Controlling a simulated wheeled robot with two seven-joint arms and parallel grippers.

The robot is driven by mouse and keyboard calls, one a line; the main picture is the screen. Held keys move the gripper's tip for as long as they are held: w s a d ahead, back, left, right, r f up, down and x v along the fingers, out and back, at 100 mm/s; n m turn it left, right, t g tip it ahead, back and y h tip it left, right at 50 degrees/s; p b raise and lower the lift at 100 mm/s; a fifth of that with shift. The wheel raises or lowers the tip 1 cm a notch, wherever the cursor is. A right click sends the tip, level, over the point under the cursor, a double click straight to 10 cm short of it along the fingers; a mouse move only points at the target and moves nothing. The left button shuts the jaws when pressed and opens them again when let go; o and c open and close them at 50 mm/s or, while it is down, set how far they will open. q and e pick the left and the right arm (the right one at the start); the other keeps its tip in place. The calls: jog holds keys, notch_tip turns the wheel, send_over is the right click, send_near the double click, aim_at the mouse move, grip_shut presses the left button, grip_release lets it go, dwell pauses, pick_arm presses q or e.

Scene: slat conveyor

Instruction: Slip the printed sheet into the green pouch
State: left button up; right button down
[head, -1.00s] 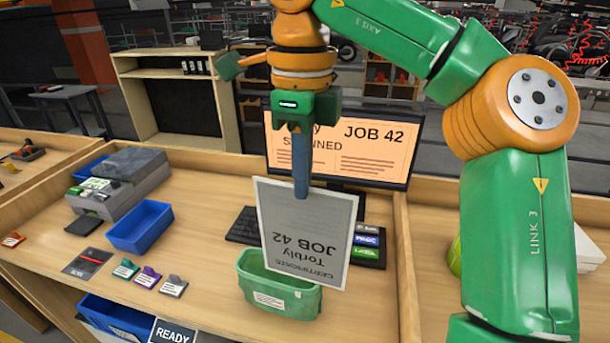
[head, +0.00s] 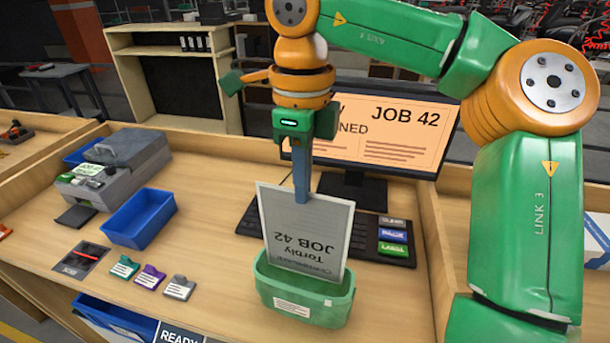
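The printed sheet (head: 304,236) hangs upright, its upside-down text reading Torbly and JOB 42. My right gripper (head: 301,188) is shut on the sheet's top edge. The green pouch (head: 305,303) stands open-topped on the bench, with a white label on its front. My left gripper is not in view.
A monitor (head: 392,133) and a dark keyboard (head: 262,222) stand behind the pouch. A blue tray (head: 140,218), a grey printer-like machine (head: 115,172) and small coloured tags (head: 151,276) lie to the left. Bare bench surrounds the pouch's left side.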

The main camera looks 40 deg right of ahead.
jog(key=f+b, duration=0.1)
jog(key=s+f+b, duration=0.1)
jog(key=f, duration=0.1)
jog(key=shift+s, duration=0.1)
jog(key=shift+f+b, duration=0.35)
jog(key=shift+f, duration=0.1)
jog(key=shift+w+f+b, duration=0.3)
jog(key=shift+f+b, duration=0.25)
jog(key=shift+f, duration=0.3)
jog(key=shift+s, duration=0.2)
jog(key=c, duration=1)
grip_release()
jog(key=shift+w, duration=0.1)
jog(key=shift+r, duration=0.1)
notch_tip(320, 180, up, 8)
jog(key=p, duration=0.8)
send_over(306, 214)
jog(key=shift+s+a, duration=0.15)
jog(key=shift+s, duration=0.05)
